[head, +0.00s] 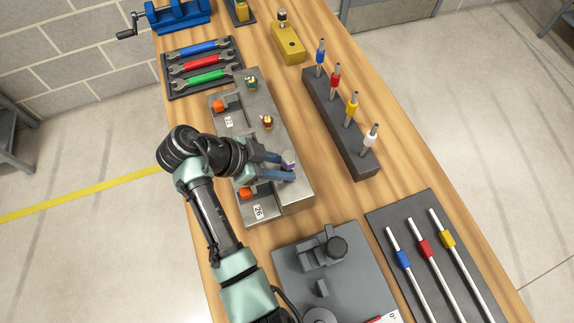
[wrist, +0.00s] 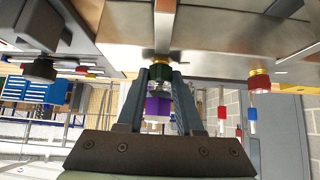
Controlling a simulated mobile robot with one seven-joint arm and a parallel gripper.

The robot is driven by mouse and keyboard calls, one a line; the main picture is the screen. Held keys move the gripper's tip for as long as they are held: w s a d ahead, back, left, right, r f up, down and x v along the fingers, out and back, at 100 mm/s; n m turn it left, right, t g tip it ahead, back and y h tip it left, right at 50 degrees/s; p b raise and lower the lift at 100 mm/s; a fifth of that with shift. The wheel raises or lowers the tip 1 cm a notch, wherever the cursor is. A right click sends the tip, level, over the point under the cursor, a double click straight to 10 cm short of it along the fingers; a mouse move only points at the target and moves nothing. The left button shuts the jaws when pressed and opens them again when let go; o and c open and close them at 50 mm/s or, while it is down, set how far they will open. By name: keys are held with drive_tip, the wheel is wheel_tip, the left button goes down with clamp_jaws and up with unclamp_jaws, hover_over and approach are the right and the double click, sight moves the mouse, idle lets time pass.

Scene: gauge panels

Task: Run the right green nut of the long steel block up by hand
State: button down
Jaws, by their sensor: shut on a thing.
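The long steel block (head: 292,186) lies on the bench, with three nut positions along it. My gripper (head: 284,168) is at the near one. In the wrist view my gripper (wrist: 160,82) has its fingertips on either side of a dark green nut (wrist: 160,72), shut on it, with a brass-coloured part touching the block side of it. A red nut (head: 267,122) and another green nut (head: 251,84) sit farther along. My fingers hide the held nut in the head view.
A dark rack with blue, red, yellow and white-handled tools (head: 318,92) stands to the right. A spanner tray (head: 170,89) lies at far left. A grey fixture (head: 288,262) and a dark mat with rods (head: 400,215) are nearer. Bare wood lies between block and rack.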

drive_tip(key=shift+m, duration=0.3)
drive_tip(key=shift+w+f+m+g+b, duration=0.15)
drive_tip(key=shift+m+g+b, duration=0.55)
drive_tip(key=shift+b, duration=0.45)
drive_tip(key=c, duration=0.6)
unclamp_jaws()
drive_tip(key=shift+o, duration=0.2)
drive_tip(key=shift+a+r, duration=0.1)
drive_tip(key=shift+r, duration=0.1)
drive_tip(key=p+v, duration=0.6)
drive_tip(key=v, duration=0.1)
drive_tip(key=shift+a+r+p, duration=0.25)
drive_tip(key=shift+a+p, duration=0.1)
drive_tip(key=shift+p, duration=0.05)
